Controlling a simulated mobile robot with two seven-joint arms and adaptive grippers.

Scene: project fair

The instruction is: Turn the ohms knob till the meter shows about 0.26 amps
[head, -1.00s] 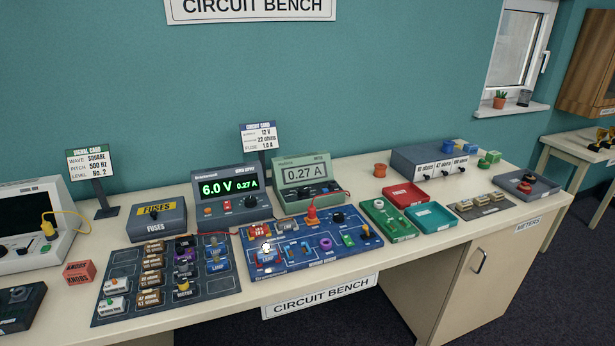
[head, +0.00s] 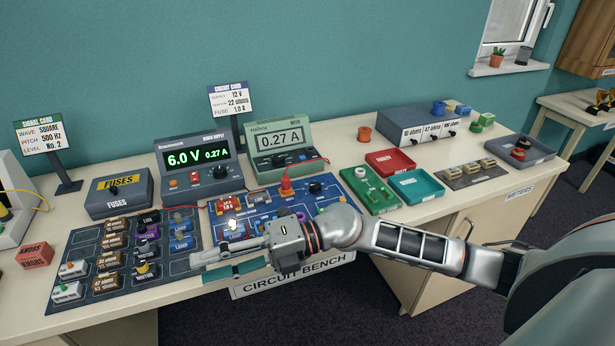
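The handheld-style meter (head: 277,143) stands on the bench and its screen reads 0.27 A. The power supply (head: 196,163) left of it shows 6.0 V and 0.27 A. A black knob (head: 316,188) sits on the blue circuit board (head: 345,207); its label is too small to read, so I cannot confirm it is the ohms knob. My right gripper (head: 199,269) reaches left across the front of the board, fingers apart and apparently empty, well left of that knob. My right arm hides part of the board's front. My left gripper is not in view.
A dark component tray (head: 85,237) lies left of the board. Green (head: 368,190), red (head: 391,163) and teal (head: 417,187) trays stand on the right. A red plug (head: 286,186) with a lead stands near the black knob. The resistor box (head: 405,122) is behind.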

